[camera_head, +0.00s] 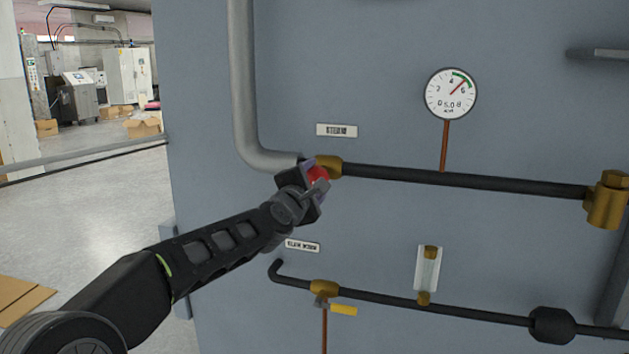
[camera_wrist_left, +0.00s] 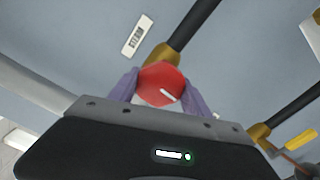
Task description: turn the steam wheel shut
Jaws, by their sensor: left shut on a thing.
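The steam wheel (camera_head: 318,174) is a small red handwheel on a brass valve (camera_head: 329,164) in the upper pipe, under the STEAM label (camera_head: 337,130). In the left wrist view the red wheel (camera_wrist_left: 161,84) has a white mark slanting down to the right. My left gripper (camera_head: 312,180) is shut on the wheel. Its two purple-grey fingers (camera_wrist_left: 160,92) sit on either side of the rim. In the head view the gripper hides much of the wheel. My right gripper is not in view.
A round gauge (camera_head: 450,94) stands above the black upper pipe (camera_head: 465,182). Below runs a second pipe with a yellow-lever valve (camera_head: 343,309) and a sight glass (camera_head: 427,270). A grey pipe (camera_head: 243,85) bends in from above left. Open floor lies at the left.

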